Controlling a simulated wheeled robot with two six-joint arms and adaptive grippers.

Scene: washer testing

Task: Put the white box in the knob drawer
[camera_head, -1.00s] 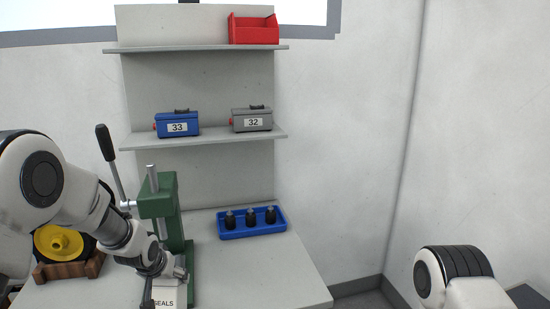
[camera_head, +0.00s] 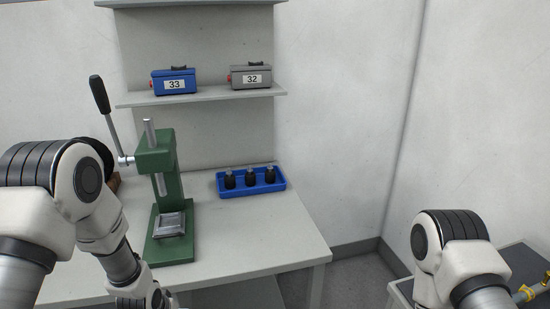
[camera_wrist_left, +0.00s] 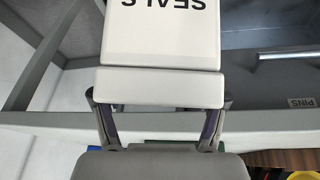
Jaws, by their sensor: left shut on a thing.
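In the left wrist view the white box (camera_wrist_left: 160,38) has SEALS printed on it, upside down in that view. My left gripper (camera_wrist_left: 160,108) is shut on its near end, one finger on each side. In the head view the left wrist runs out at the bottom edge, so the gripper and box are hidden there. Grey drawer-like furniture with a bar handle (camera_wrist_left: 288,55) and a PINS label (camera_wrist_left: 302,103) shows around the box. No knob shows, so I cannot tell which drawer is the knob drawer. My right arm is at the lower right, its gripper out of view.
On the table (camera_head: 285,235) stand a green press (camera_head: 165,185) with a lever and a blue tray (camera_head: 270,188) of black parts. A shelf (camera_head: 205,98) holds a blue box 33 (camera_head: 174,80) and a grey box 32 (camera_head: 251,77). The table's front right is clear.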

